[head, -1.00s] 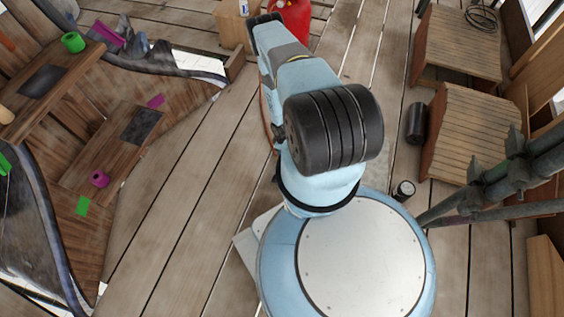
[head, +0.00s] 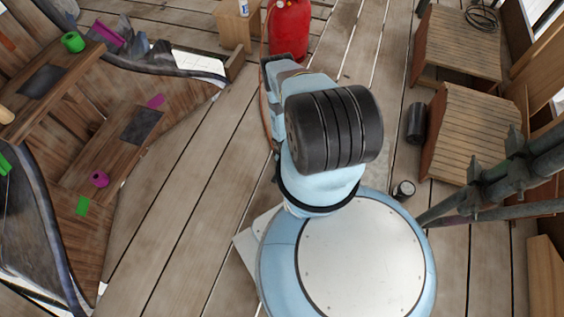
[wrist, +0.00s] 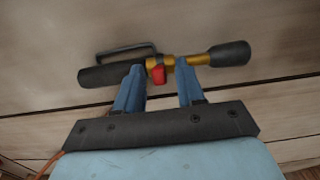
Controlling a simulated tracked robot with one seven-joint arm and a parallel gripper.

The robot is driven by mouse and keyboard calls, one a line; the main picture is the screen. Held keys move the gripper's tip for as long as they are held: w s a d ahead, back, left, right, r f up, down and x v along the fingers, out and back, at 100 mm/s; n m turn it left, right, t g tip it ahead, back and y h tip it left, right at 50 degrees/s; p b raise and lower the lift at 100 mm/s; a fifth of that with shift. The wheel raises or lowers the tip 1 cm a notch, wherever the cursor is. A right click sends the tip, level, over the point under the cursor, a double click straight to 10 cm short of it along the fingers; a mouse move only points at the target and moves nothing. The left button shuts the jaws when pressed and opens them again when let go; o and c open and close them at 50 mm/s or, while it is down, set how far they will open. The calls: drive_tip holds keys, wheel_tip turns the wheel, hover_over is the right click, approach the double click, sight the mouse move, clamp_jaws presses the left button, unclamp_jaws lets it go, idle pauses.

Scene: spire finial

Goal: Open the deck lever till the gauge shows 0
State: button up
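In the wrist view, a fitting (wrist: 195,60) with black ends, a brass middle and a small red part (wrist: 157,73) lies across pale planks. A thin dark handle or bar (wrist: 126,51) stands at its left part. I cannot tell which part is the deck lever. My gripper (wrist: 160,76) is open; its two blue fingers are apart, with the red part between their tips. Whether they touch the fitting is unclear. In the head view my arm hides the gripper and this fitting. No gauge is readable; a small round thing with a pale top (head: 404,189) stands on the deck.
A red cylinder (head: 289,28) stands beyond my arm, beside a small wooden table (head: 236,28). Wooden boxes (head: 465,135) and a dark cylinder (head: 416,123) are at right, with grey poles (head: 500,185).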

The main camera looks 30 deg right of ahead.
drive_tip(key=shift+f, duration=0.1)
drive_tip(key=shift+c, duration=0.3)
clamp_jaws()
drive_tip(key=shift+w, duration=0.1)
drive_tip(key=shift+w+a+g+h, duration=0.35)
drive_tip(key=shift+a+g+h, duration=0.3)
drive_tip(key=shift+g, duration=0.45)
drive_tip(key=shift+w+d, duration=0.1)
drive_tip(key=shift+w+h, duration=0.1)
drive_tip(key=shift+h, duration=0.15)
drive_tip(key=shift+d, duration=0.1)
drive_tip(key=shift+o, duration=0.3)
unclamp_jaws()
